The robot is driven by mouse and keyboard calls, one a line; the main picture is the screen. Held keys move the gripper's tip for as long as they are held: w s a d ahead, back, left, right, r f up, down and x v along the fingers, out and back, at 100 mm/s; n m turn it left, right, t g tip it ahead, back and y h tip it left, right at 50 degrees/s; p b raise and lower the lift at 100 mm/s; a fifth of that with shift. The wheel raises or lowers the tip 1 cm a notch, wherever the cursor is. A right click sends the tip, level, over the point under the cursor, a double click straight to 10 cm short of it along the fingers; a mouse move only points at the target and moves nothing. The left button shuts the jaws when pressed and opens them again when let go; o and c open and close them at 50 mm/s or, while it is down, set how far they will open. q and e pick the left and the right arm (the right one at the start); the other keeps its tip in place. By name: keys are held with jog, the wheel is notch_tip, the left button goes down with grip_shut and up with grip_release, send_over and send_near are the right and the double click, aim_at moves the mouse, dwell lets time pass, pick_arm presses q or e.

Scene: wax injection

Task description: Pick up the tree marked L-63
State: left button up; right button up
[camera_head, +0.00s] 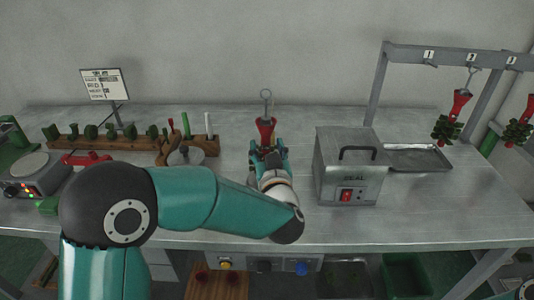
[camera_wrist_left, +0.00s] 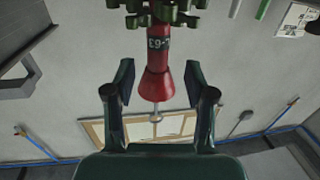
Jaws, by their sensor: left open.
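The tree (camera_head: 265,130) is red, stands upright on the bench and has a metal rod and hook on top. In the left wrist view, the tree (camera_wrist_left: 157,85) appears upside down, with a dark band reading L-63 and green pieces at the top edge. My left gripper (camera_head: 267,150) is at the near side of the tree. In the wrist view, the open fingers of my left gripper (camera_wrist_left: 158,92) lie on either side of the red cone, with visible gaps. In the head view the gripper hides the tree's lower part. My right gripper is out of view.
A grey metal box with a handle (camera_head: 348,170) stands right of the gripper, with a metal tray (camera_head: 420,158) beyond. A rack (camera_head: 450,54) holds other red-and-green trees. A wooden holder (camera_head: 135,143) with green pieces and a sign (camera_head: 104,85) are at left.

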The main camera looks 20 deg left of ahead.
aim_at(267, 142)
pick_arm(q)
jog(key=x, duration=0.2)
jog(key=p+x, duration=0.1)
jog(key=x, duration=0.1)
jog(key=shift+w+f, duration=0.2)
jog(key=shift+w, duration=0.2)
grip_shut()
